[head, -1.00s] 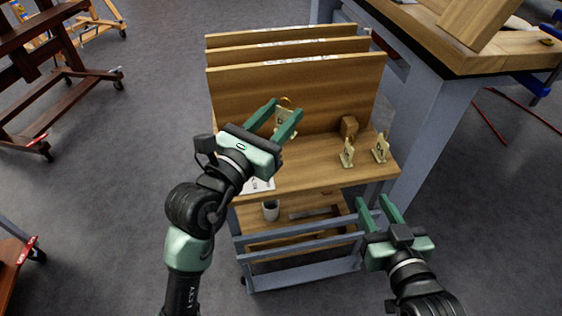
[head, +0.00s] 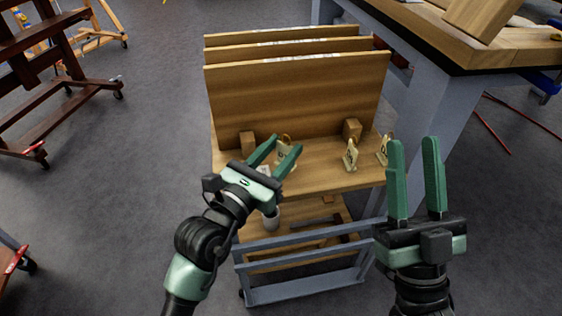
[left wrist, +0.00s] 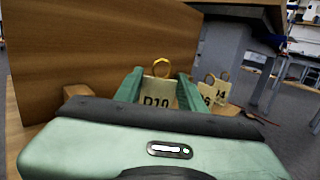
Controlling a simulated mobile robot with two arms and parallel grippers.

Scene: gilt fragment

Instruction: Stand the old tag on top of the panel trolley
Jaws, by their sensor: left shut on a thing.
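The panel trolley (head: 325,180) stands in the middle of the head view, with a wooden top and upright panels at its back. My left gripper (head: 286,148) is shut on a pale tag with a gold ring, low over the trolley top. In the left wrist view this tag (left wrist: 158,94) reads D10 and sits upright between the fingers. I cannot tell whether its foot touches the wood. Two similar tags (head: 350,155) (head: 383,148) stand to the right on the top. My right gripper (head: 414,142) is open and empty, at the right of the trolley in the picture.
Wooden blocks (head: 247,141) (head: 352,129) sit before the front panel (head: 295,98). A workbench (head: 480,58) stands close on the right. Dark wooden easels (head: 30,60) stand at the left, with open floor between.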

